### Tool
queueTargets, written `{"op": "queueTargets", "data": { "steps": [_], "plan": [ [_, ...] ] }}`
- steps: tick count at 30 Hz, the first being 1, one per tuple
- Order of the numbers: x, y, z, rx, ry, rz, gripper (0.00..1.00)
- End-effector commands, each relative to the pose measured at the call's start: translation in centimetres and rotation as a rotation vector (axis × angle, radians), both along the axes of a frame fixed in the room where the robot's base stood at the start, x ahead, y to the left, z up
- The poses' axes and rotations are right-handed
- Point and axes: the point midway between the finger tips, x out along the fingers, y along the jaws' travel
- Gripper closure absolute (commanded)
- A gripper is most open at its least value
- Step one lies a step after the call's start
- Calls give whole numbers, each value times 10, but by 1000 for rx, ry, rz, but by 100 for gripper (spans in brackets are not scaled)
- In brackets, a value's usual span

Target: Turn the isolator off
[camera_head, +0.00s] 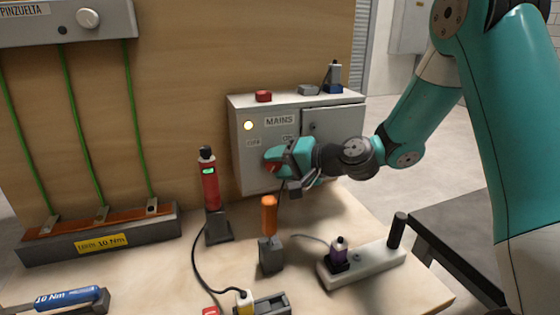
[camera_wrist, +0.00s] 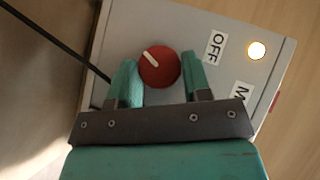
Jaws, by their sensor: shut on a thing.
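The grey MAINS box (camera_head: 240,170) stands against the wooden back panel. Its isolator is a round red knob (camera_wrist: 160,72), also partly visible in the head view (camera_head: 271,167). My gripper (camera_head: 280,158) is at the box front, its two teal fingers (camera_wrist: 159,75) shut on the knob from either side. In the wrist view the knob's white line points to the upper left, while the OFF label (camera_wrist: 215,47) is up and to the right of the knob. The box's lamp (camera_wrist: 257,50) is lit, pale yellow; it also shows in the head view (camera_head: 248,125).
A red device (camera_head: 210,185) with a green light stands left of the box. An orange-handled tool (camera_head: 269,215) stands upright in a dark block in front. A white strip (camera_head: 375,262) holds a purple-bodied item and a black post. Small red, grey and blue items sit on the box top.

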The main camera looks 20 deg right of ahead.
Motion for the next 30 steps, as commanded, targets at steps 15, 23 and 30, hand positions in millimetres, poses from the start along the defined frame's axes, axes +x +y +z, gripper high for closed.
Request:
{"op": "queueTargets", "data": {
  "steps": [15,23,30],
  "plan": [
    [-1,5,10,-440,0,5,79],
    [-1,9,9,-685,-2,6,79],
    [-1,11,8,-892,-2,5,79]
  ]
}}
